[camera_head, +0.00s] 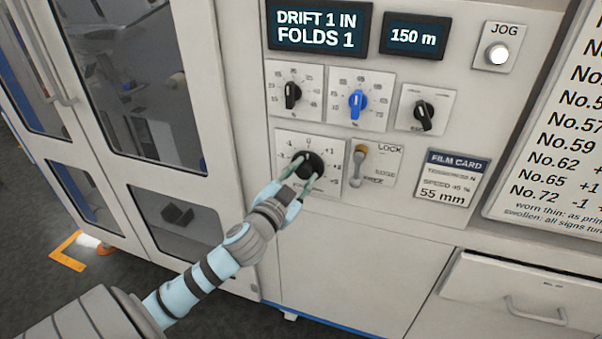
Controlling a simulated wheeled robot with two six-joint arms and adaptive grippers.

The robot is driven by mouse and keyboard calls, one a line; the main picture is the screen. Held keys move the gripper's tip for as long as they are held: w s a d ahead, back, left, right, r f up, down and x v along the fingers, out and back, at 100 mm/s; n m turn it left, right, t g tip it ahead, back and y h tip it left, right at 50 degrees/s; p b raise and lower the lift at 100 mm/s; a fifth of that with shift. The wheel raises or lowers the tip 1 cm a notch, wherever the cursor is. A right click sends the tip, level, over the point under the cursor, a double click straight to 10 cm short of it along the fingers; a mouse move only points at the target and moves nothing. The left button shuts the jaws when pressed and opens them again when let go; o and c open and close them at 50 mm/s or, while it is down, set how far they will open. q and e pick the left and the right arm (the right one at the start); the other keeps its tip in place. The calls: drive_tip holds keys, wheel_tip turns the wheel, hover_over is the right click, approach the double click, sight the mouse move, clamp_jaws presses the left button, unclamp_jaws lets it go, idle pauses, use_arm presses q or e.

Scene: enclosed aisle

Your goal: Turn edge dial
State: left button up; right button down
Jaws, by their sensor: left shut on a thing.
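The large black dial (309,163) sits on a square white plate (283,141) marked from minus to plus with 0 at the top. My left gripper (309,178) is shut on this dial, its two fingers on either side of the knob. The dial's pointer is hard to make out behind the fingers. A lock lever (359,154) with an orange-brown top stands just right of the dial plate, beside the word LOCK. A display (318,27) reads "DRIFT 1 IN FOLDS 1". My right gripper is not in view.
Above the dial are a black knob (292,95), a blue knob (357,103) and another black knob (423,115). A display (414,36) reads 150 m. A JOG button (497,54), film card (452,178) and number chart (560,150) are right. A drawer handle (537,314) juts out lower right.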

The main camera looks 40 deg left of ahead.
use_arm(q)
drive_tip(key=m+p, duration=0.3)
drive_tip(key=p, duration=0.2)
drive_tip(key=shift+r+m+g, duration=0.2)
drive_tip(key=shift+m+g, duration=0.1)
drive_tip(key=shift+m, duration=0.1)
drive_tip(key=shift+m+p, duration=0.9)
drive_tip(key=shift+p, duration=0.35)
drive_tip(key=shift+f+m+p, duration=0.15)
drive_tip(key=shift+m+p, duration=0.4)
drive_tip(key=shift+m, duration=0.05)
drive_tip(key=shift+g, duration=0.3)
drive_tip(key=shift+f, duration=0.1)
drive_tip(key=shift+c, duration=0.2)
drive_tip(key=o, duration=1.2)
drive_tip(key=v, duration=1.2)
drive_tip(key=shift+d, duration=0.1)
